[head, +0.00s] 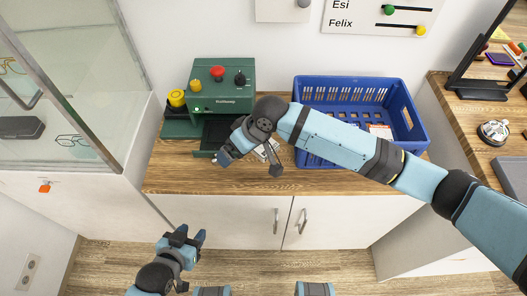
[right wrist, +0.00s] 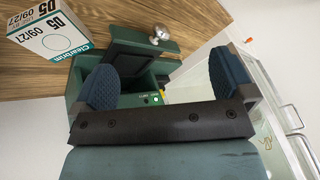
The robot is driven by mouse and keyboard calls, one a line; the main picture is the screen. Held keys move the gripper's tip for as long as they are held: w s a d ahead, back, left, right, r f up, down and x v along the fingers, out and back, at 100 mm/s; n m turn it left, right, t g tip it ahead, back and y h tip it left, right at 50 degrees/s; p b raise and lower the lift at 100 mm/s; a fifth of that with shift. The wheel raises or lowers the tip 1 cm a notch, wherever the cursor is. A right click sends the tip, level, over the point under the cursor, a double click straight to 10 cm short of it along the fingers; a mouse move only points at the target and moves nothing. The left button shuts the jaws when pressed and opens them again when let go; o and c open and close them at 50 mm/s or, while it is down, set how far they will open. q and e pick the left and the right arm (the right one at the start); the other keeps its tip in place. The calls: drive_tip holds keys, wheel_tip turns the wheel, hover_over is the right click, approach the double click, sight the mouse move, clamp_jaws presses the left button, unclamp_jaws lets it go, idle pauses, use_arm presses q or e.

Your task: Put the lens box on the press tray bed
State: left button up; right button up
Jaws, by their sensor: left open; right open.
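The lens box (right wrist: 48,32), white and teal with printed text, shows at the upper left of the right wrist view on the wooden counter, apart from my fingers. In the head view my right arm mostly hides that spot. The green press (head: 222,97) stands at the back of the counter. Its dark tray bed (head: 213,135) is low at its front, partly behind my right gripper; it also shows in the right wrist view (right wrist: 137,45). My right gripper (head: 248,168) is open and empty, above the counter in front of the press. My left gripper (head: 188,238) is open and empty, low before the cabinet.
A blue basket (head: 415,142) with some items stands right of the press, under my right arm. A glass display case (head: 70,95) is at the left. A side counter (head: 455,110) with a bell (head: 493,132) is at the right. The counter's front left (head: 170,180) is clear.

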drive_tip(key=w+d+r+h+b, duration=0.3)
drive_tip(key=w+d+h, duration=0.3)
drive_tip(key=w+d, duration=0.15)
hover_over(271, 142)
drive_tip(key=s, duration=0.4)
drive_tip(key=shift+g, duration=0.4)
wheel_tip(271, 142, down, 9)
drive_tip(key=shift+w+a+r, duration=0.1)
drive_tip(key=shift+r, duration=0.05)
drive_tip(key=f, duration=0.5)
drive_tip(key=shift+w+f, duration=0.1)
drive_tip(key=shift+w, duration=0.25)
drive_tip(key=c, duration=0.9)
drive_tip(key=shift+c, duration=0.3)
